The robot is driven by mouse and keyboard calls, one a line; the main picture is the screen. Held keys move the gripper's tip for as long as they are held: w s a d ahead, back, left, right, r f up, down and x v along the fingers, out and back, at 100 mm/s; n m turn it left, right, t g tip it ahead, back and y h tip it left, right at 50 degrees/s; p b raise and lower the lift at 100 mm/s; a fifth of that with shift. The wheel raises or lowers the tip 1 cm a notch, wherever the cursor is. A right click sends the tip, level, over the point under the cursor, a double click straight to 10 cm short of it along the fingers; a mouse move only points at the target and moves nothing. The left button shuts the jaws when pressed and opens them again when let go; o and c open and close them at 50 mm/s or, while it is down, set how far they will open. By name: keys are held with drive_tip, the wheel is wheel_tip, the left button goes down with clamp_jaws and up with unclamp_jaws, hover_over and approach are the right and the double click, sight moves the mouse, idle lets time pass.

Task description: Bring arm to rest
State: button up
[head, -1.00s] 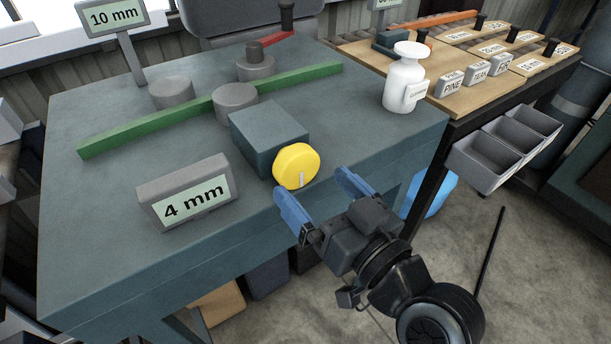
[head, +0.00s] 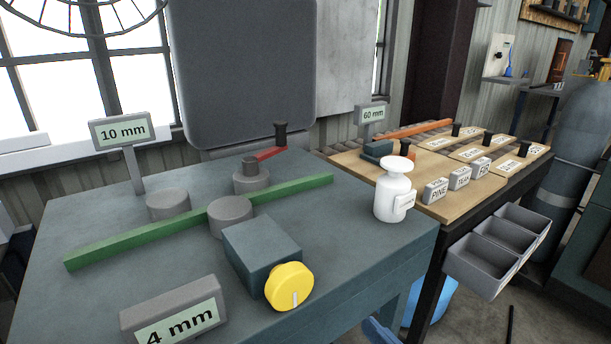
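Only a blue fingertip of my gripper (head: 378,331) shows, at the bottom edge of the head view, low beside the front of the grey-green bench (head: 345,262). The rest of the gripper is out of frame, so its opening is hidden. The yellow knob (head: 284,285) with a short white mark sits on the front of a dark block (head: 262,245). The fingertip is apart from the knob, below it and to its right.
A green bar (head: 115,246) lies across the bench by grey round posts. A "4 mm" sign (head: 150,302), a "10 mm" sign (head: 122,131) and a white bottle (head: 391,197) stand there. Grey bins (head: 480,262) hang off the wooden-topped table at right.

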drive_tip(key=s+d+f+m+h+p, duration=0.1)
drive_tip(key=s+d+f+m+h, duration=0.15)
drive_tip(key=s+d, duration=0.35)
drive_tip(key=s+d+f+m+h+p, duration=0.1)
drive_tip(key=s+d+f+h, duration=0.15)
drive_tip(key=s+d, duration=0.35)
drive_tip(key=s+d+r+h, duration=0.2)
drive_tip(key=s, duration=0.6)
drive_tip(key=s+d+r+h+p, duration=0.1)
drive_tip(key=s+d+r, duration=0.1)
drive_tip(key=s, duration=0.6)
drive_tip(key=shift+s+r+h, duration=0.4)
drive_tip(key=shift+r, duration=0.1)
